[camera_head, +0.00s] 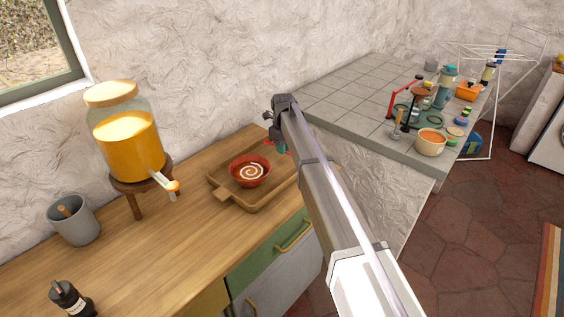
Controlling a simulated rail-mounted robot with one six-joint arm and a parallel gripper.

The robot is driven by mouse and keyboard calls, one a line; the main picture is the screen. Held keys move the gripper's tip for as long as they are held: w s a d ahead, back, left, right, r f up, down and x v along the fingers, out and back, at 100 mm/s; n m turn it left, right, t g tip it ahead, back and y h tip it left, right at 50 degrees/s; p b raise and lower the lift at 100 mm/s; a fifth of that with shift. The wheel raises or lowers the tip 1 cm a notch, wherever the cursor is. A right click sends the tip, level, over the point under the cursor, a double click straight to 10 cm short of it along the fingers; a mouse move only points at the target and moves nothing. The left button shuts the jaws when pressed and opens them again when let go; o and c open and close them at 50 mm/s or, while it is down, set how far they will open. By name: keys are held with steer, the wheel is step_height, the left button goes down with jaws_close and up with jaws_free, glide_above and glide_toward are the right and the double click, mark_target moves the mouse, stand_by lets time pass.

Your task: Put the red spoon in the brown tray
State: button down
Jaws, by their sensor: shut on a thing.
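The brown tray (262,198) lies on the wooden counter at the middle of the view, with a handle at its front left. A red bowl with a cream spiral inside (250,171) stands in it. My gripper (283,147) is over the tray's back right part, largely hidden by my own arm. It is shut on a thin red thing, the red spoon (289,153), of which only small bits show. I cannot tell whether the spoon touches the tray.
A glass dispenser of orange drink (128,140) on a wooden stand, a grey cup (73,220) and a dark bottle (71,299) stand left on the counter. A tiled counter (350,95) at the right holds several utensils and a bowl (431,142).

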mark_target(283, 160)
step_height(283, 160, down, 4)
steer(key=b, duration=0.3)
steer(key=shift+r, duration=0.35)
steer(key=shift+f, duration=0.2)
steer(key=c, duration=1.1)
jaws_free()
steer(key=shift+r, duration=0.15)
step_height(283, 160, up, 12)
steer(key=p, duration=1.2)
steer(key=shift+r+p, duration=0.2)
steer(key=shift+p, duration=0.2)
steer(key=shift+f, duration=0.15)
